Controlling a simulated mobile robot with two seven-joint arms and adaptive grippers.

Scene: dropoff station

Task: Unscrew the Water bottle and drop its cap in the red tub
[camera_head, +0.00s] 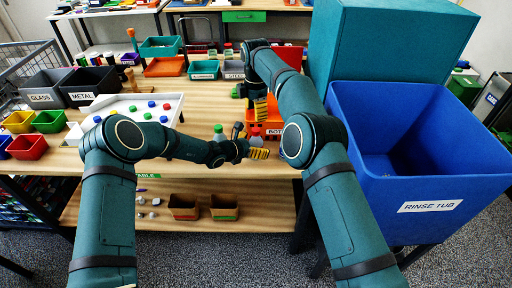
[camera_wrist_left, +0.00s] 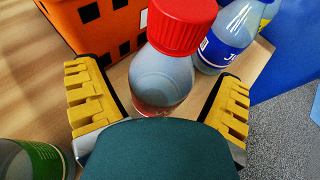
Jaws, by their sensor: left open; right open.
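A clear bottle with a red cap (camera_wrist_left: 178,68) stands between the spread yellow fingers of my left gripper (camera_wrist_left: 158,98); its label is hidden, so I cannot tell whether it is the Water bottle. In the head view this red-capped bottle (camera_head: 256,138) is beside the orange crate, and my left gripper (camera_head: 249,144) is open around it. My right gripper (camera_head: 256,104) is open, pointing down at the crate, with its tips partly hidden. A small red tub (camera_head: 27,148) is at the table's left edge.
An orange crate (camera_wrist_left: 108,28) is beside the bottle. A blue-labelled bottle (camera_wrist_left: 228,42) is at its right, a green-labelled bottle (camera_wrist_left: 32,160) at lower left. A white tray (camera_head: 115,103) holds several coloured caps. The blue rinse tub (camera_head: 430,207) fills the right side.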

